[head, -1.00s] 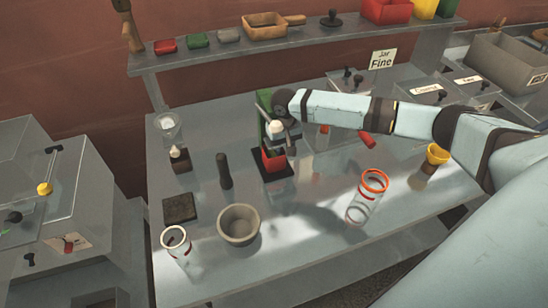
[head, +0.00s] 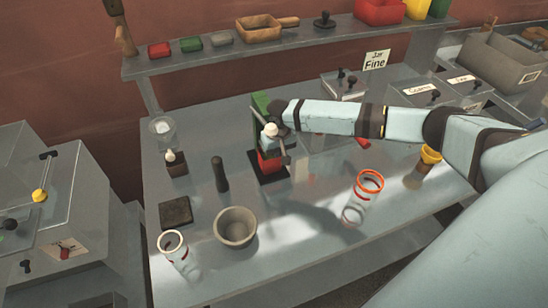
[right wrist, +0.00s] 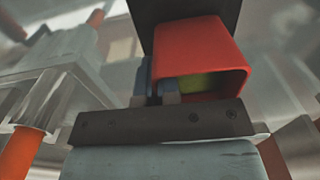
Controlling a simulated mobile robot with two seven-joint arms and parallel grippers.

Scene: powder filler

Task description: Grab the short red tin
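A short red tin (head: 268,163) stands on a black base in front of a green upright on the bench. In the right wrist view the red tin (right wrist: 200,48) fills the upper middle, its open mouth toward me and yellow-green inside. My right gripper (right wrist: 157,82) has its two fingertips close together at the tin's left wall, one outside and one inside the mouth, so it looks shut on that wall. In the head view my right gripper (head: 277,143) is over the tin and hides part of it. My left gripper is not in view.
A clear jar with an orange rim (head: 362,200), a grey bowl (head: 236,228), a dark cylinder (head: 220,175) and a clear jar (head: 178,255) stand around on the bench. A shelf (head: 225,57) with a small red item (head: 160,49) runs behind. The front middle is clear.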

